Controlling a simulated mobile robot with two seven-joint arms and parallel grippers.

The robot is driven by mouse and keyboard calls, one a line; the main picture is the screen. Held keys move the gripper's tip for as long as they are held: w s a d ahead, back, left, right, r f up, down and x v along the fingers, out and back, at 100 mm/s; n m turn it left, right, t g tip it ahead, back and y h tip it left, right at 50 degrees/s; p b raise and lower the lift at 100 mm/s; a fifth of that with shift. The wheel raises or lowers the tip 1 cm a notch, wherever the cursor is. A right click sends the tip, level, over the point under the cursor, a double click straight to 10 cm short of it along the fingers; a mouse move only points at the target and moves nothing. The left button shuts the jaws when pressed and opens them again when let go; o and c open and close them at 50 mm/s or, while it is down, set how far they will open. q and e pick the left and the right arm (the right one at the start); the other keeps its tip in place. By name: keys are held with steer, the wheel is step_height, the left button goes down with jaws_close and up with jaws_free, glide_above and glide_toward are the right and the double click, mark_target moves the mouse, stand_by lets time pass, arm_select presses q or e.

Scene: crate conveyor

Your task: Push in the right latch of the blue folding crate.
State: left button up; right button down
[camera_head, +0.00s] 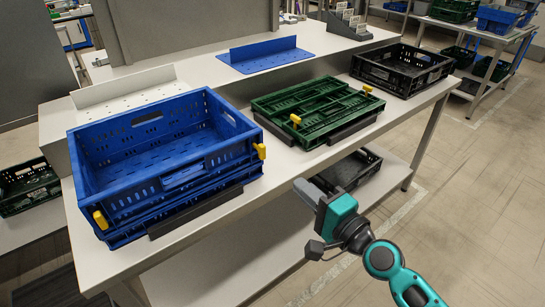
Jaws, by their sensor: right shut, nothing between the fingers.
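The blue folding crate (171,177) stands unfolded and empty near the left end of the white table. A yellow latch sits at each front corner: the right latch (260,151) and the left latch (100,219). Both stick out from the crate; how far each is pushed in is hard to tell. My right gripper (304,188) is shut and empty. It is in front of the table's edge, to the right of and lower in the picture than the right latch, apart from it. My left gripper is not in view.
A folded green crate (318,108) with yellow latches lies right of the blue crate. An open black crate (403,70) stands at the table's far right. Dark strips (197,211) lie along the front of the table. A lower shelf (235,255) holds another dark crate (349,170).

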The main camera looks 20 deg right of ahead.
mark_target(264, 154)
steer(key=p+x, duration=0.1)
steer(key=x, duration=0.9)
steer(key=shift+w+a, duration=0.15)
steer(key=shift+w, duration=0.35)
